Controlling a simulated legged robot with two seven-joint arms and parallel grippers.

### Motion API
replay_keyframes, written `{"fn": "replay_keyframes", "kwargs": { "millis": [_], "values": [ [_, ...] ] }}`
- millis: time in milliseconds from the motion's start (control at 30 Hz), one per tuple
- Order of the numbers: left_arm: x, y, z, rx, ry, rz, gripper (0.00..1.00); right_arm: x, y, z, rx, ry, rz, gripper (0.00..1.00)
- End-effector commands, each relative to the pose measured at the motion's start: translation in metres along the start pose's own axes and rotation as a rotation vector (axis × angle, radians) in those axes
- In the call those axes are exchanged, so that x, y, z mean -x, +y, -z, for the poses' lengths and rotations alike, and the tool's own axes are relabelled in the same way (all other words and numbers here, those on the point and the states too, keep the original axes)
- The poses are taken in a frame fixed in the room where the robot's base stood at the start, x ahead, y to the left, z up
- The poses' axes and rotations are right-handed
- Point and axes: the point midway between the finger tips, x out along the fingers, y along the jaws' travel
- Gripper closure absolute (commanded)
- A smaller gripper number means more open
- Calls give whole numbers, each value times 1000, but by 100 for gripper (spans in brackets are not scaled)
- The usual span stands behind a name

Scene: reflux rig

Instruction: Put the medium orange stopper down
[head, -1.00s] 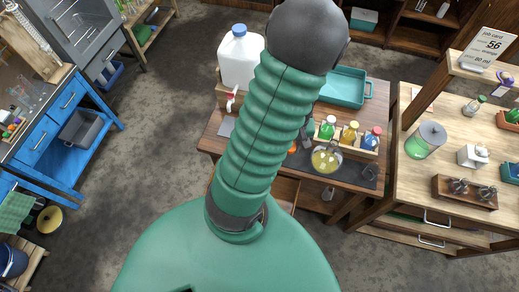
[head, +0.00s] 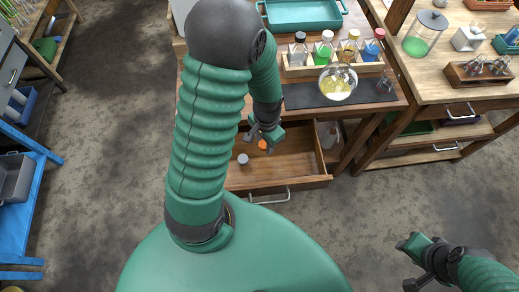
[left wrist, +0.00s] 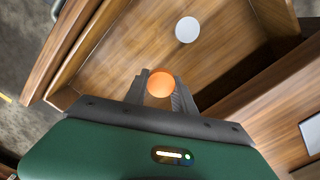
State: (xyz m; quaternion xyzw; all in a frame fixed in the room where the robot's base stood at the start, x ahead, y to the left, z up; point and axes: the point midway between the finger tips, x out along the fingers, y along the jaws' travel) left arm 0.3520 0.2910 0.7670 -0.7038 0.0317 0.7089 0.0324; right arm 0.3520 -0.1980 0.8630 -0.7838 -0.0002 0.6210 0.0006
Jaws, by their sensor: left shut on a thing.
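The medium orange stopper (head: 262,144) is held between the fingertips of my left gripper (head: 261,139). In the left wrist view the orange stopper (left wrist: 160,84) shows as a round top between the two fingers. The gripper is over the open wooden drawer (head: 290,174); I cannot tell how high the stopper is above its floor. A grey-white stopper (head: 243,159) stands apart in the drawer and also shows in the left wrist view (left wrist: 188,30). My right gripper (head: 406,264) is open and empty over the floor at the lower right.
On the bench above the drawer are a rack (head: 300,70) of bottles, a round flask (head: 338,82) with yellow liquid on a dark mat (head: 300,97), and a teal tray (head: 305,27). A second bench (head: 440,85) stands at right. The drawer floor is mostly bare.

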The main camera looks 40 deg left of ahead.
Motion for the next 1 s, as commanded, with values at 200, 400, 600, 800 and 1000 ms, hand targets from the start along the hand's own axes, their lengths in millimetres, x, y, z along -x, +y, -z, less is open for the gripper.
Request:
{"fn": "replay_keyframes", "kwargs": {
  "millis": [200,400,600,800,1000],
  "values": [
    [-35,0,-1,3,-1,-1,100,-10,0,-2,0,0,0,64],
    [-55,-1,0,4,1,0,100,-14,0,-4,0,-1,0,64],
    [-56,-1,0,4,1,0,100,-15,0,-4,0,0,0,64],
    [-56,-1,0,5,1,0,47,-14,0,-4,0,0,0,64],
    [-56,-1,0,5,1,0,47,-14,0,-4,0,-1,0,64]
  ]
}}
